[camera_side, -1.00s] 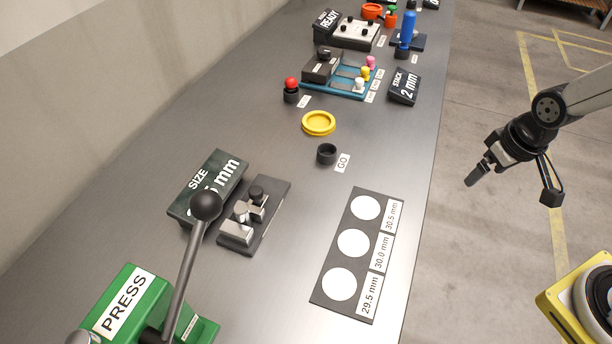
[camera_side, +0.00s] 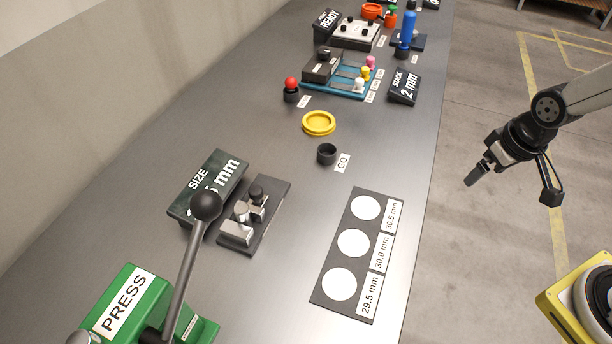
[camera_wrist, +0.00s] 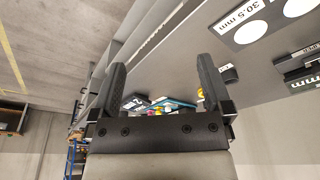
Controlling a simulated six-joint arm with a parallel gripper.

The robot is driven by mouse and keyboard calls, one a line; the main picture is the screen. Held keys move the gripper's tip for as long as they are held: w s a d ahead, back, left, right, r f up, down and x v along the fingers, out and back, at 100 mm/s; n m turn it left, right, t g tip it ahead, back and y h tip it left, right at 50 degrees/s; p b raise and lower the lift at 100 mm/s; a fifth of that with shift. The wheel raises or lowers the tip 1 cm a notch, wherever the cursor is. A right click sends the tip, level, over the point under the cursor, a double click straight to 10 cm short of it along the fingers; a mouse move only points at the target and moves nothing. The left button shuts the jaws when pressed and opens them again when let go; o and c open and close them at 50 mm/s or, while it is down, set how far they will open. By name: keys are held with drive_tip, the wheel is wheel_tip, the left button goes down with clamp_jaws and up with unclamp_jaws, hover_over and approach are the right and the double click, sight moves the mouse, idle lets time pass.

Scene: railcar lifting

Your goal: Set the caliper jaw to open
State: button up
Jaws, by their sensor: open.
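The caliper (camera_side: 244,222) is a dark plate with metal jaw blocks and a black knob (camera_side: 257,193), lying on the bench beside the SIZE display. The lever's black ball hides part of the SIZE display in the side view. My gripper (camera_side: 472,182) is off to the right, out past the bench edge and well apart from the caliper. In the wrist view my gripper (camera_wrist: 160,85) has its two black fingers spread wide with nothing between them. The gap between the caliper's jaws is too small to judge.
The SIZE display (camera_side: 208,183) and green PRESS unit (camera_side: 125,300) with its upright lever (camera_side: 185,275) stand near the caliper. A size card (camera_side: 353,250) with white circles, a yellow ring (camera_side: 319,123) and a black GO cup (camera_side: 327,153) lie nearby. Bare bench surrounds them.

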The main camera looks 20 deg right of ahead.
drive_tip(key=c, duration=0.3)
drive_tip(key=w+a+r, duration=0.2)
drive_tip(key=w+a, duration=0.5)
drive_tip(key=w, duration=0.3)
drive_tip(key=m+g, duration=0.2)
drive_tip(key=g, duration=0.1)
hover_over(256, 191)
drive_tip(key=d, duration=0.1)
drive_tip(key=shift+w+f, duration=0.2)
drive_tip(key=shift+f, duration=0.85)
drive_tip(key=shift+s+a, duration=0.15)
drive_tip(key=shift+a, duration=0.4)
drive_tip(key=shift+f, duration=0.15)
drive_tip(key=shift+f, duration=3.8)
